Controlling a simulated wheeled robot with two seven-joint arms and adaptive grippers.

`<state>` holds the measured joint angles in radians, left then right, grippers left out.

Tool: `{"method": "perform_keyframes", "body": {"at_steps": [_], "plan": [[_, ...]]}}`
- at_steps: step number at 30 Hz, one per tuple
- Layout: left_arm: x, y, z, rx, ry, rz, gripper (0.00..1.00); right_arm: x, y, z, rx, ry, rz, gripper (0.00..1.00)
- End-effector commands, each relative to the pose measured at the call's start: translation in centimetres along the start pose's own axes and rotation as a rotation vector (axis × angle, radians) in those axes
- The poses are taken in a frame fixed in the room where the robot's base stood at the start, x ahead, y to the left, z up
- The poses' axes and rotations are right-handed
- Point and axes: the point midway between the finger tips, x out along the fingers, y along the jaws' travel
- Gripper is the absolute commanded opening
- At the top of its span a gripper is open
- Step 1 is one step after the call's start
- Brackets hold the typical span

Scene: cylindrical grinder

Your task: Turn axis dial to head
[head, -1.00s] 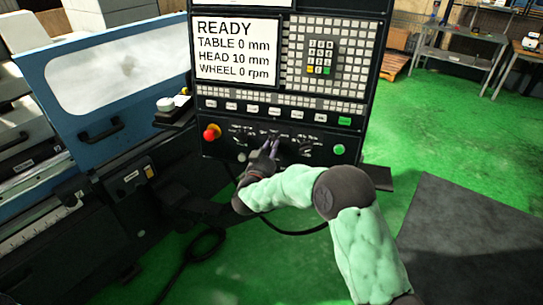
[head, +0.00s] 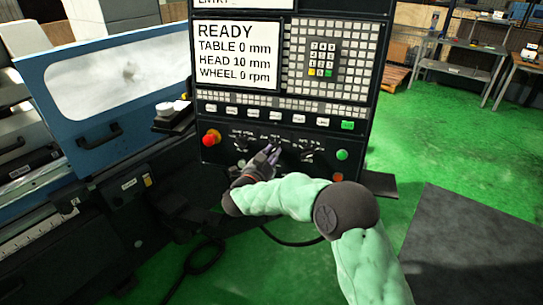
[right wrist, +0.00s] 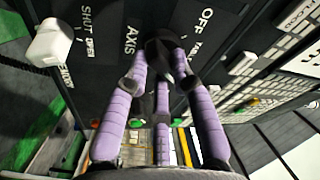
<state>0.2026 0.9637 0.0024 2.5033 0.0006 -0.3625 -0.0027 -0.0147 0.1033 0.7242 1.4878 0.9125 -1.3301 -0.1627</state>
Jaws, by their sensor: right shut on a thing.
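The axis dial (right wrist: 163,50) is a dark round knob on the black control panel, in the middle of the right wrist view. The word AXIS is printed beside it, with OFF and a small TABLE label on its other side. My right gripper (right wrist: 162,70) has purple fingers shut around this dial; they cover much of it, and I cannot read its setting for sure. In the head view my right gripper (head: 272,155) reaches the middle of the panel's lower dial row and hides most of the dial. My left gripper is out of view.
A red stop button (head: 210,139) and a green button (head: 342,155) flank the dial row. A white knob (right wrist: 52,42) sits near SHUT and OPEN labels. The screen (head: 238,55) reads READY, TABLE 0 mm, HEAD 10 mm, WHEEL 0 rpm.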

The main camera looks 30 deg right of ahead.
Motion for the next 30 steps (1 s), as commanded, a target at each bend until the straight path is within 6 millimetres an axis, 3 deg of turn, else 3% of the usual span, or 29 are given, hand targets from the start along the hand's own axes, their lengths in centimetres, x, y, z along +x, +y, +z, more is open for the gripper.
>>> {"method": "perform_keyframes", "body": {"at_steps": [8, 9, 11, 23, 30], "plan": [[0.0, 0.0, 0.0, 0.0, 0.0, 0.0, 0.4, 0.0, 0.0, 0.1, 0.002, -0.002, 0.001, 0.0], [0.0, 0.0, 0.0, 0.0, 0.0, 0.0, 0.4, 0.0, 0.0, 0.1, 0.002, -0.002, 0.001, 0.3], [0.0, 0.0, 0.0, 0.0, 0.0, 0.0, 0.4, 0.0, 0.0, 0.1, 0.002, -0.001, 0.001, 0.47], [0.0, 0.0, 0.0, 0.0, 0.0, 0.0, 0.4, -0.3, 0.0, 0.0, 0.001, -0.001, 0.0, 0.49], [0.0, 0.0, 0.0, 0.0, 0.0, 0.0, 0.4, -3.6, -0.1, 0.1, 0.001, -0.003, -0.003, 0.49]]}}
